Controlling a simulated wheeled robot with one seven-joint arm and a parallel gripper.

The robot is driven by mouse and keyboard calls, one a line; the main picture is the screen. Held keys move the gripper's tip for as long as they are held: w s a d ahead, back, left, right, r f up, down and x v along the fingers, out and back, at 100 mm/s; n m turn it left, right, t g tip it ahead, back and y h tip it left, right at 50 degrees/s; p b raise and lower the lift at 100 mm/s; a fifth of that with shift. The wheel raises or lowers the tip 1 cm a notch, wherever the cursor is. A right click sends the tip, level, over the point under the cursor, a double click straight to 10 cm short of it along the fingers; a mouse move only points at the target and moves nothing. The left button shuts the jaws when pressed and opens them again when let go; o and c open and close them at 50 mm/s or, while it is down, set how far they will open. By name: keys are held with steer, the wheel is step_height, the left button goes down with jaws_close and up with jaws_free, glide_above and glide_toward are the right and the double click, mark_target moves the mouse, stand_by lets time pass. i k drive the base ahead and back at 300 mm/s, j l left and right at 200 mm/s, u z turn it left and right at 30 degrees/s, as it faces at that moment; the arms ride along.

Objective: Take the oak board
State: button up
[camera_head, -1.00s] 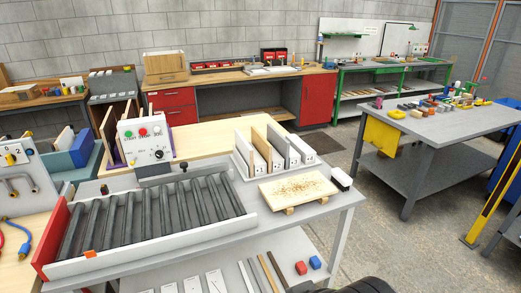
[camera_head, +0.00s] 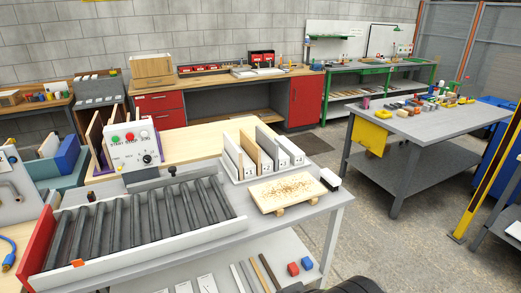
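A white slotted rack (camera_head: 236,174) stands on the near workbench and holds several upright boards. One of them is a tan, wood-coloured board (camera_head: 248,150), which looks like the oak board; it stands between paler and grey boards. Its lower part is hidden by the rack and the board in front. A light board with brown specks (camera_head: 286,191) lies flat on two small wooden blocks to the right of the rack. More tan boards (camera_head: 93,130) stand upright at the left, partly behind the control box. My gripper is not in view.
A roller conveyor (camera_head: 140,222) with a red end plate fills the bench's left front. A control box (camera_head: 134,147) stands behind it. A small black-and-white block (camera_head: 330,179) sits at the bench's right corner. Open floor (camera_head: 385,235) lies to the right, before a grey table (camera_head: 430,122).

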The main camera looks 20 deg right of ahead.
mark_target(251, 148)
steer(key=i+l+u, duration=0.2)
steer(key=i+u, duration=0.15)
steer(key=i+l+u, duration=0.65)
steer(key=i+l, duration=0.15)
